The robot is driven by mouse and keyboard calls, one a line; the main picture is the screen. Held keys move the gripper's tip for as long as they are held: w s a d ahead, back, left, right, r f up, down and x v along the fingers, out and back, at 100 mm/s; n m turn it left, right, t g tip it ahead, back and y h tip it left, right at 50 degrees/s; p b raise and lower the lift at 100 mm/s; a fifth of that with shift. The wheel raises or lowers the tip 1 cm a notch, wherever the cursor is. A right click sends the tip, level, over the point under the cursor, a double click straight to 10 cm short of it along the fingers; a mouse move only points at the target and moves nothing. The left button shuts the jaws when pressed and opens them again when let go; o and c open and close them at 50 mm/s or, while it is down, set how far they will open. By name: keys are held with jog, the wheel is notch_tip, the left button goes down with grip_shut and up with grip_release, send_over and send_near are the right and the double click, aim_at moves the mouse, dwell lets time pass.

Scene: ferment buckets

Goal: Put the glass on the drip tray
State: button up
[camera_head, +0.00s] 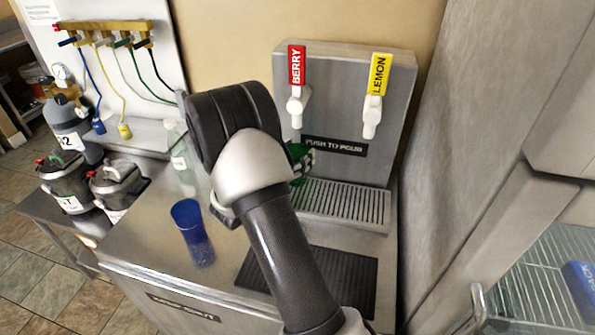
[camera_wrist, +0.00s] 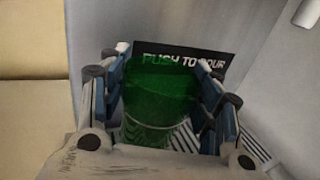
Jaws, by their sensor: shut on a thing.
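A green glass (camera_wrist: 160,95) stands between the two fingers of my gripper (camera_wrist: 163,90) in the wrist view. My gripper is shut on it. In the head view the green glass (camera_head: 297,160) shows only in part behind my arm, near the left end of the drip tray (camera_head: 345,203), in front of the dispenser. Whether its base touches the tray is hidden. The drip tray is a grey slotted grille below the berry tap (camera_head: 297,95) and the lemon tap (camera_head: 372,115). In the wrist view some slots of the tray (camera_wrist: 185,138) show beside the glass.
A blue glass (camera_head: 194,235) stands on the steel counter left of my arm. A clear bottle (camera_head: 180,150) stands behind it. A black ribbed mat (camera_head: 350,275) lies in front of the tray. The tray's right part is clear. A grey wall (camera_head: 455,140) bounds the right side.

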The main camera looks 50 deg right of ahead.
jog(key=shift+f+b, duration=0.65)
jog(key=shift+f, duration=1.25)
jog(key=shift+f, duration=0.15)
jog(key=o, duration=1.7)
